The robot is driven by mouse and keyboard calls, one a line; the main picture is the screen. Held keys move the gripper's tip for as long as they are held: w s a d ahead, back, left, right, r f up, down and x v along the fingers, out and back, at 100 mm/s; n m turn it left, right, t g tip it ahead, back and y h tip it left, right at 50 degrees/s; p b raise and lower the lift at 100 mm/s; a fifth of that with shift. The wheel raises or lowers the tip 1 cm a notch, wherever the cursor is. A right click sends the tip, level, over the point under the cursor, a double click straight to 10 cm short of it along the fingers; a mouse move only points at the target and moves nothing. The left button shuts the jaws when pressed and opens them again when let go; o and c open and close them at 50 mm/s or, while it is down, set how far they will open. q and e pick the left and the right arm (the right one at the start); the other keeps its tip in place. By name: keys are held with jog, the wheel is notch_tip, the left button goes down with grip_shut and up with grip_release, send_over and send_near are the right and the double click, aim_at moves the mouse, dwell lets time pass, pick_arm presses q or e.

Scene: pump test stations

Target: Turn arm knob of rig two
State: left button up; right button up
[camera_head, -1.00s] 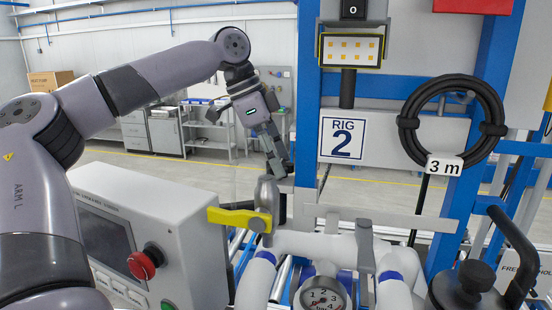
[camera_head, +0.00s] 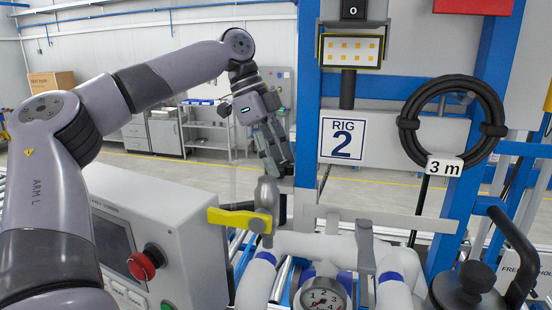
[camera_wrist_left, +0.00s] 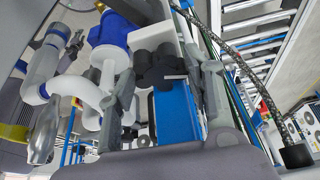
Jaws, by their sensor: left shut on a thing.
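My left gripper (camera_head: 277,160) reaches down beside the rig's blue post, just above and behind a grey metal cylinder. In the left wrist view the two fingers of my left gripper (camera_wrist_left: 164,82) stand on either side of a black knob (camera_wrist_left: 160,66) with a white mark line, and are shut on it. In the head view the knob is hidden. The sign of rig two (camera_head: 342,138) hangs on the frame to the right of the gripper. My right gripper is not in view.
A yellow lever (camera_head: 238,219) sticks out left, just below my gripper. White pipes and a gauge (camera_head: 324,300) lie in front. A grey control box with a red button (camera_head: 143,265) stands at left. A black hose coil (camera_head: 452,122) hangs at right.

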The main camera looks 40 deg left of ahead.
pick_arm(q)
jog(key=o, duration=1.1)
jog(key=shift+o, duration=0.2)
jog(key=v, duration=1.2)
jog(key=shift+f, duration=0.15)
